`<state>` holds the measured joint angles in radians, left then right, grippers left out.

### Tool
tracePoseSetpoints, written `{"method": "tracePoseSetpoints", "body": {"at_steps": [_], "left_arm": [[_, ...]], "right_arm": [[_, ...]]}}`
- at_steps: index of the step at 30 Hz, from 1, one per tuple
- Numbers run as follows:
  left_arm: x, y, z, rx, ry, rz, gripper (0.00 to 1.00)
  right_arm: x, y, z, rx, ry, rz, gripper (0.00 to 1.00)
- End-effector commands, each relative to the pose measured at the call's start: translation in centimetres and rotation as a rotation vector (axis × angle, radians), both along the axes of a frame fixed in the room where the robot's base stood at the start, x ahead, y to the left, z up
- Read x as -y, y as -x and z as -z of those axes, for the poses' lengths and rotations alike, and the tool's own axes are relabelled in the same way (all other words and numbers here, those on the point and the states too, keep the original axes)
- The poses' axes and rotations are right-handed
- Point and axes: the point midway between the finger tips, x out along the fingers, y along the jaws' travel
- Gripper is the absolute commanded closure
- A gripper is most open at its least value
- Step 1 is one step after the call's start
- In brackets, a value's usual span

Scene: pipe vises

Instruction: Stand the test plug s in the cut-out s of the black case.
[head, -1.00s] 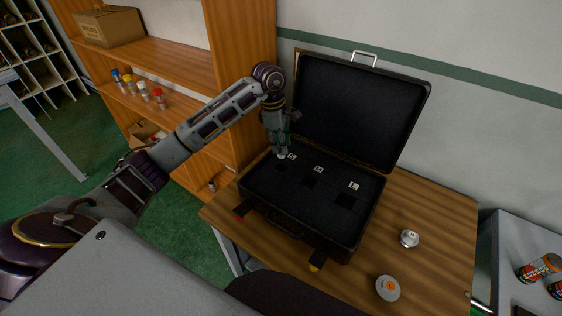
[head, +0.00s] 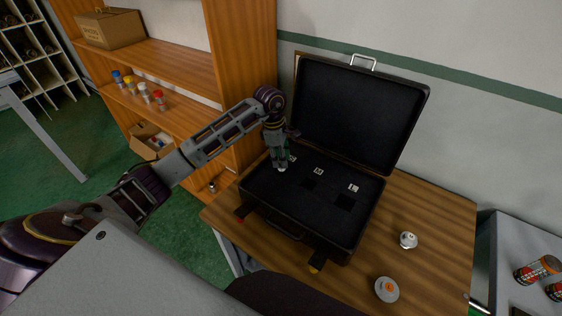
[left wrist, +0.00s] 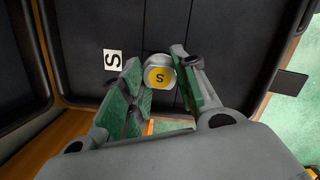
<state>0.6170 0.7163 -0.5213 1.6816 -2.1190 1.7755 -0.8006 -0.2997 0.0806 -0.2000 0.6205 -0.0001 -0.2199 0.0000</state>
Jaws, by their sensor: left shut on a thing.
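The black case (head: 262,196) lies open on the wooden table, its lid (head: 350,112) up at the back. White labels s, M and L mark its cut-outs. The M cut-out (head: 311,183) and L cut-out (head: 345,202) are empty. My left gripper (head: 280,162) is over the s place, shut on test plug s (head: 282,169). In the left wrist view, the plug's yellow top marked S (left wrist: 160,77) shows between the fingers, beside the S label (left wrist: 112,60). The s cut-out is hidden by gripper and plug. I cannot tell whether the plug is inside it. My right gripper is not in view.
A silver plug (head: 408,240) and a grey plug with an orange centre (head: 387,289) stand on the table (head: 440,215) right of the case. A wooden shelf (head: 240,60) rises close behind my left arm. A grey table (head: 520,240) with orange-and-black cans is at right.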

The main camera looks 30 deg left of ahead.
Motion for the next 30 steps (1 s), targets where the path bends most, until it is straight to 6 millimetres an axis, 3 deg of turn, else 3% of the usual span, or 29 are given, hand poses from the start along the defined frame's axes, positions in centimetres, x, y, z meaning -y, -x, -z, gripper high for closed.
{"method": "tracePoseSetpoints", "body": {"at_steps": [6, 24, 25, 30], "left_arm": [[0.0, 0.0, 1.9, 0.000, 0.001, 0.000, 0.98], [0.0, 0.0, 2.7, 0.001, 0.000, 0.001, 0.98], [0.0, 0.0, 2.7, 0.001, 0.000, 0.000, 0.69], [0.0, 0.0, 2.7, 0.001, 0.000, 0.000, 0.48]], "right_arm": [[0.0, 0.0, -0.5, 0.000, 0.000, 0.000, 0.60], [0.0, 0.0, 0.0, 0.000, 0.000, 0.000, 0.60], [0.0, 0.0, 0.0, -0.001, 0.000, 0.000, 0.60], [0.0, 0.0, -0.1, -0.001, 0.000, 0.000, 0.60]]}}
